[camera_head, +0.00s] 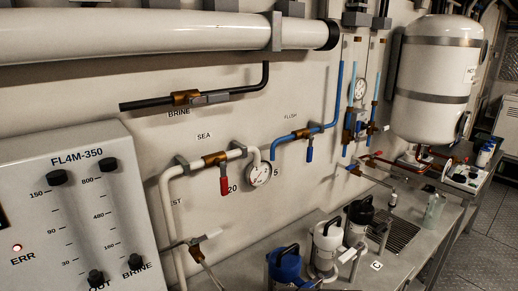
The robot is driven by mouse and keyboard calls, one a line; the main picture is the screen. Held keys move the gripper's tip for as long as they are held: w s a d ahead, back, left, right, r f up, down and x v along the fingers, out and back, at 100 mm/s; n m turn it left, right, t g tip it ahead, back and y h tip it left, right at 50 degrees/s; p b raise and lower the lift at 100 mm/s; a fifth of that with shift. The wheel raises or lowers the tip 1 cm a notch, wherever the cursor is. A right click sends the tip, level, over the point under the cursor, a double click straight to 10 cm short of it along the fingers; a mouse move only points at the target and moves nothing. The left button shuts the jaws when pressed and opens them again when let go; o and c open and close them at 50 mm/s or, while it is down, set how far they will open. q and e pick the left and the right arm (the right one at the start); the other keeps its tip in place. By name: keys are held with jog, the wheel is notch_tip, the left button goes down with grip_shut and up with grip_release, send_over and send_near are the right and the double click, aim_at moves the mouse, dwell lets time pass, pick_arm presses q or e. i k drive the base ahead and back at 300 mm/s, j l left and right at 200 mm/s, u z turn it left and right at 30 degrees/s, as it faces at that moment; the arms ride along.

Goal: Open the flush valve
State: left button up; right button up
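The flush valve (303,133) is a brass body on a blue pipe (338,95) on the wall, right of centre, under a small label that seems to read FLUSH (291,116). Its blue lever (310,150) hangs down, across the line of the pipe. Nothing touches the lever. Neither my left nor my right gripper is in view.
The brine valve (186,97) is above. Filter housings (327,243) stand on the bench (400,265) below. A white tank (432,80) is at right.

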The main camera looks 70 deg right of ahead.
aim_at(310, 150)
jog(key=z, duration=2.6)
